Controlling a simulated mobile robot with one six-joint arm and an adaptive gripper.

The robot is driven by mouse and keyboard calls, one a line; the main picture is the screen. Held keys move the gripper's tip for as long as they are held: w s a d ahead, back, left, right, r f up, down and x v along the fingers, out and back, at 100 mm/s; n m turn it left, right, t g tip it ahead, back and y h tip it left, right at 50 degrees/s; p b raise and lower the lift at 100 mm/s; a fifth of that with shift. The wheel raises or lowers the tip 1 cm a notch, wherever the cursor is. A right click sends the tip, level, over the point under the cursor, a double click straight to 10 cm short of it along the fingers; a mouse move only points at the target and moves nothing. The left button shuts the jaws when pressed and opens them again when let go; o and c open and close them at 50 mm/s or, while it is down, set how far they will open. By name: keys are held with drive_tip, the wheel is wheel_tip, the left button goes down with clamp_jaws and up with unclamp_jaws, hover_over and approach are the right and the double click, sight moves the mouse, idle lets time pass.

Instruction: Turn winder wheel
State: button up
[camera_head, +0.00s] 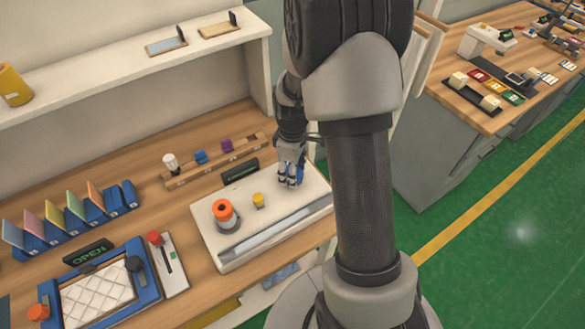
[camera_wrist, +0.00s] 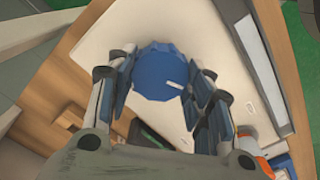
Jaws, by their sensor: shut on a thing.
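The winder wheel is a blue round knob with a ridged edge and a white mark on its top. It shows between my fingers in the wrist view, as the blue wheel (camera_wrist: 158,72). It sits on a pale flat panel (camera_head: 213,243) on the wooden bench. My gripper (camera_head: 290,178) points down over the right part of this panel. In the wrist view my gripper (camera_wrist: 160,92) has its dark blue finger pads on both sides of the wheel, shut on it. In the head view the fingers largely hide the wheel.
An orange-topped spool (camera_head: 224,213) and a small yellow knob (camera_head: 258,200) stand on the panel, left of my gripper. A long grey bar (camera_head: 275,233) runs along its front. A wooden rack (camera_head: 215,162) with small blocks lies behind. A shelf (camera_head: 140,65) overhangs the back.

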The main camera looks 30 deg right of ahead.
drive_tip(key=m, duration=0.4)
drive_tip(key=shift+m+p, duration=0.35)
drive_tip(key=shift+m, duration=0.05)
drive_tip(key=m, duration=0.3)
drive_tip(key=shift+m, duration=0.3)
drive_tip(key=m+p, duration=0.1)
drive_tip(key=m, duration=1.2)
drive_tip(key=shift+m+p, duration=0.3)
drive_tip(key=shift+p, duration=0.05)
drive_tip(key=m, duration=0.9)
drive_tip(key=shift+m+p, duration=0.3)
drive_tip(key=shift+m, duration=1.6)
